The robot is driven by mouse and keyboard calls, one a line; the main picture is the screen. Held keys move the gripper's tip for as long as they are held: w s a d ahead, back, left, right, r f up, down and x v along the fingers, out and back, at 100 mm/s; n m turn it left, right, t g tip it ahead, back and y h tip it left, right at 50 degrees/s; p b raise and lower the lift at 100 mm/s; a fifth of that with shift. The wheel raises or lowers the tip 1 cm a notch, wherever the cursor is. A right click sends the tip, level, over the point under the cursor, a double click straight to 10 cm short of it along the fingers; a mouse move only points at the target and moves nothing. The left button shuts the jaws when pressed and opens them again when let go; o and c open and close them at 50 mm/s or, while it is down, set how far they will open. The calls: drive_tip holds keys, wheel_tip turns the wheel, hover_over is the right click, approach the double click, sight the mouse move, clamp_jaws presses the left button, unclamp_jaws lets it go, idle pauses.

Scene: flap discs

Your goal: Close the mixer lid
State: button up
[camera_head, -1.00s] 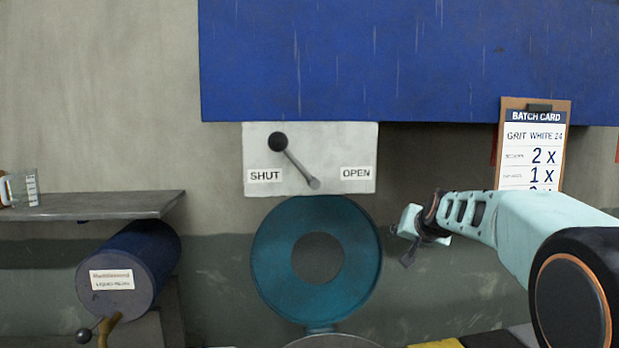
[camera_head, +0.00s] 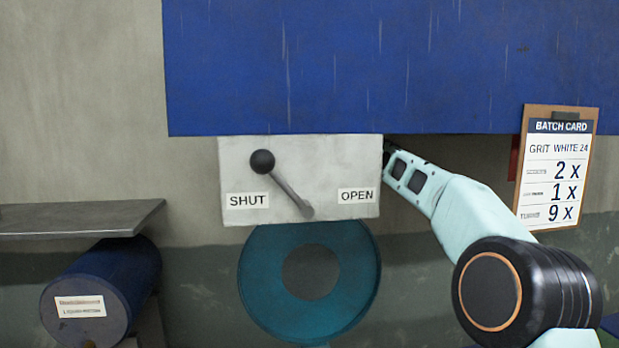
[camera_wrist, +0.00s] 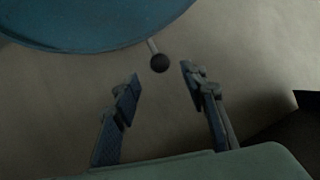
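The mixer lid, a teal disc (camera_head: 262,290) with a round dark middle, stands upright below the white lever panel, its top edge hidden by the panel. In the wrist view a blue-teal rounded surface (camera_wrist: 85,22), apparently the lid, fills the upper left. A black ball knob (camera_wrist: 160,63) on a short pale stalk sticks out from its edge. My gripper (camera_wrist: 160,79) is open and empty, its fingertips on either side of the knob in the picture; I cannot tell the depth between them.
The white panel (camera_head: 330,160) carries a black-knobbed lever (camera_head: 282,187) leaning toward SHUT. The blue hopper (camera_head: 390,70) hangs overhead. A batch card (camera_head: 557,170) hangs right. A blue drum (camera_head: 125,270) lies under a grey shelf (camera_head: 70,218) at left.

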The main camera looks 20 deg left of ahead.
drive_tip(key=shift+p+x, duration=2.25)
drive_tip(key=shift+x, duration=0.6)
clamp_jaws()
